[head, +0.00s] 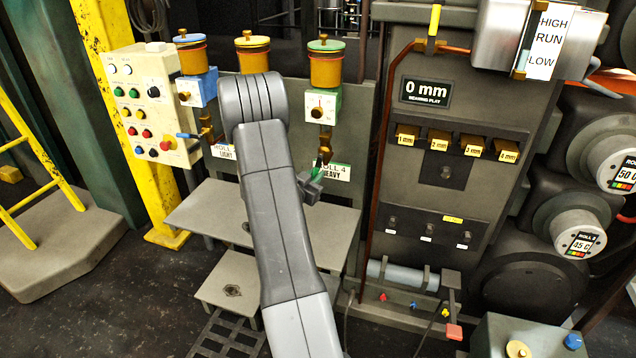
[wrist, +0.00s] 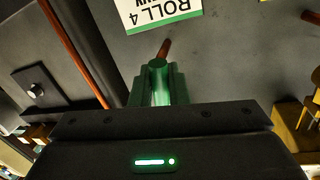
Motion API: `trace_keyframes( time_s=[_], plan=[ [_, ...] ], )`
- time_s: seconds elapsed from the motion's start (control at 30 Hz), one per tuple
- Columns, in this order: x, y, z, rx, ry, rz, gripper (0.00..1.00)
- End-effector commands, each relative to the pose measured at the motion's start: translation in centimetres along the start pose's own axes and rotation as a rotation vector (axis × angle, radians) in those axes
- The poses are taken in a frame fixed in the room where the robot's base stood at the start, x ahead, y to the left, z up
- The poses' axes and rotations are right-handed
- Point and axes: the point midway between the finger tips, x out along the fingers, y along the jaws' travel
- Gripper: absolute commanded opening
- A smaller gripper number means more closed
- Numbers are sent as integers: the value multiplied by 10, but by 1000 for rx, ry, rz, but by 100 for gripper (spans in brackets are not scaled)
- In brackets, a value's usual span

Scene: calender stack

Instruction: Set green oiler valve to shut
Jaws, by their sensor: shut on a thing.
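The green oiler (head: 325,62) is a brass cup with a green cap above a green block (head: 321,106). Its brass valve body (head: 325,150) sits below, beside the "ROLL 4 HEAVY" label (head: 337,171). The green valve handle (wrist: 158,68) shows between my fingers in the wrist view, with a brass end beyond it. My gripper (head: 312,186) is shut on this handle just below the valve body. The handle seems to hang downward, but my fingers hide most of it. The label (wrist: 160,12) appears upside down in the wrist view.
A blue oiler (head: 196,88) and a yellow oiler (head: 253,52) stand to the left; my arm partly covers the yellow one. A blue lever (head: 188,136) sticks out under the blue oiler. A copper pipe (head: 376,170) and the bearing-play panel (head: 450,150) stand close on the right.

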Motion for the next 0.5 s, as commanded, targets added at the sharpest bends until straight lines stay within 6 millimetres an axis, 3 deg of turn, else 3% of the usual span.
trace_keyframes(
  time_s=[0.5],
  plan=[
    [-5,-28,-6,484,-92,-4,0]
  ],
)
